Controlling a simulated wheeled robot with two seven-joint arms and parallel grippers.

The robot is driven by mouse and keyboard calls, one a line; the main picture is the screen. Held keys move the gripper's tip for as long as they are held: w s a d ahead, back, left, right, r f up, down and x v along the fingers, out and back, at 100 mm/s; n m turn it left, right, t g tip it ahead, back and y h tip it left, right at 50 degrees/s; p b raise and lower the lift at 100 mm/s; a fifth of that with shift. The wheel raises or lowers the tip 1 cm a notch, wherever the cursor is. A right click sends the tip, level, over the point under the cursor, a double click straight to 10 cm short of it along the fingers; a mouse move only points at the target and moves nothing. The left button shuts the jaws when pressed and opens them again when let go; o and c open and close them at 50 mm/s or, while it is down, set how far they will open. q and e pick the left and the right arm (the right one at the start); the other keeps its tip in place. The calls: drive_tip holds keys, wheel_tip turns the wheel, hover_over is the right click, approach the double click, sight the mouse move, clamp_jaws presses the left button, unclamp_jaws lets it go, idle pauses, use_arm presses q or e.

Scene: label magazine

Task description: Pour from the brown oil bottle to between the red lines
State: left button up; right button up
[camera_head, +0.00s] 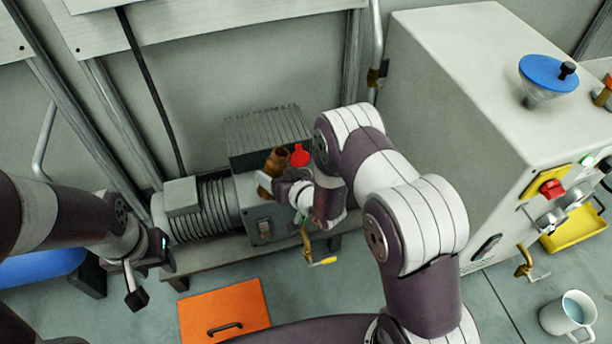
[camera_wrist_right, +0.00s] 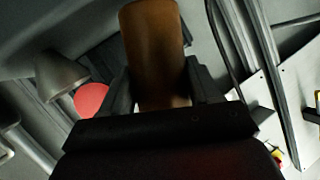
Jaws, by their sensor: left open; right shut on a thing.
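The brown oil bottle (camera_head: 277,160) is in my right gripper (camera_head: 283,186), over the grey motor-and-pump unit (camera_head: 249,196) in the head view. In the right wrist view, the bottle (camera_wrist_right: 154,45) sits between the two dark fingers of the gripper (camera_wrist_right: 162,92), which are shut on it. I cannot tell how far the bottle tilts, and no flow of oil shows. A red disc (camera_head: 300,155) is just right of the bottle; it also shows in the wrist view (camera_wrist_right: 91,100). My left gripper (camera_head: 137,272) is open and empty at the left. The red lines are not visible.
A large grey cabinet (camera_head: 450,90) stands right, with a blue-lidded funnel-like part (camera_head: 547,74) on top. A yellow-handled valve (camera_head: 322,261) hangs below the pump. An orange panel (camera_head: 224,310) lies in front. A cup (camera_head: 568,315) stands at lower right.

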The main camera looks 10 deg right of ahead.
drive_tip(key=shift+d+r+m+y, duration=0.3)
drive_tip(key=shift+r+m+y, duration=0.1)
drive_tip(key=shift+m+y, duration=0.1)
drive_tip(key=shift+d+f+b, duration=0.1)
drive_tip(key=shift+f+b, duration=0.2)
drive_tip(key=shift+b, duration=0.25)
drive_tip(key=shift+w+d+f+m+b, duration=0.1)
drive_tip(key=shift+d+f+m+b, duration=0.1)
drive_tip(key=shift+m+b, duration=0.35)
drive_tip(key=shift+a+f+m+t+y+b, duration=0.1)
drive_tip(key=shift+f+m+t+y+b, duration=0.25)
drive_tip(key=shift+m+y+b, duration=0.35)
drive_tip(key=shift+a+r+m+t+y+b, duration=0.1)
drive_tip(key=shift+a+m+t+y+b, duration=0.25)
drive_tip(key=shift+m, duration=0.4)
drive_tip(key=shift+a+f+m+t+y+b, duration=0.1)
drive_tip(key=shift+f+m+t+y+b, duration=0.2)
drive_tip(key=shift+m, duration=0.4)
drive_tip(key=shift+a+f+m+t+y+b, duration=0.15)
drive_tip(key=shift+m+b, duration=0.25)
drive_tip(key=shift+m, duration=0.3)
drive_tip(key=shift+d+r+m+t, duration=0.15)
drive_tip(key=shift+r+m+t, duration=0.1)
drive_tip(key=shift+r+m, duration=0.5)
idle(2.2)
